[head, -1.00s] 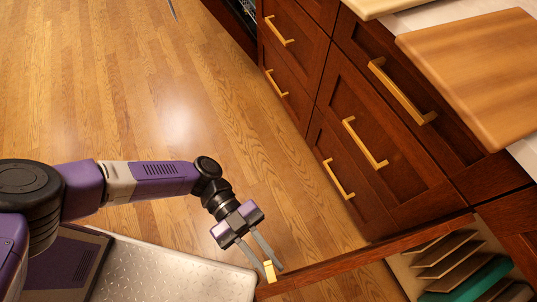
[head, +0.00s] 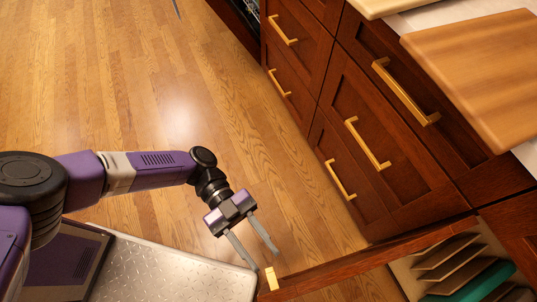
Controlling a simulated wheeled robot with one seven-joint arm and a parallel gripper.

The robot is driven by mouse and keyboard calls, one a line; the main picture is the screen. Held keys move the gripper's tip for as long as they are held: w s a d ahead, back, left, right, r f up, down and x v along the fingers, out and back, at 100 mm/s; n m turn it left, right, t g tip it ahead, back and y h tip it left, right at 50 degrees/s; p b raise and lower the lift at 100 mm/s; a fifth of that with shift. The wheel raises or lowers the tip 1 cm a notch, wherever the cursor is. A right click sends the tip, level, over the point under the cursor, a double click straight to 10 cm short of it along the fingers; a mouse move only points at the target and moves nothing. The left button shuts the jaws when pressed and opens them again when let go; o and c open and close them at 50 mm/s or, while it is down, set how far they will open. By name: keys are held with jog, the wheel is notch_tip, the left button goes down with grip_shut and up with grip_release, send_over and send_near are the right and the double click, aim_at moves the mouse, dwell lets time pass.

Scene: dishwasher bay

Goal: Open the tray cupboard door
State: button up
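The tray cupboard door (head: 365,257) stands swung out from the cabinet, seen along its top edge. Its brass handle (head: 271,278) shows at the door's outer end, at the bottom of the head view. Behind the door the cupboard's inside (head: 440,282) is exposed, with upright trays or boards in it. My gripper (head: 262,259) is near the outer end of the door, with its two grey fingers spread apart and empty. The fingertips are just above and left of the handle in the picture. The lower part of the handle is out of frame.
Dark red drawers with brass handles (head: 366,143) line the right side. A wooden cutting board (head: 480,70) lies on the counter above. The wood floor (head: 130,90) is clear to the left. My metal base plate is at the bottom left.

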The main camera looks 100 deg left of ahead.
jog(key=v, duration=0.4)
jog(key=shift+s+a+b, duration=0.25)
jog(key=shift+s+b, duration=0.05)
dwell(0.4)
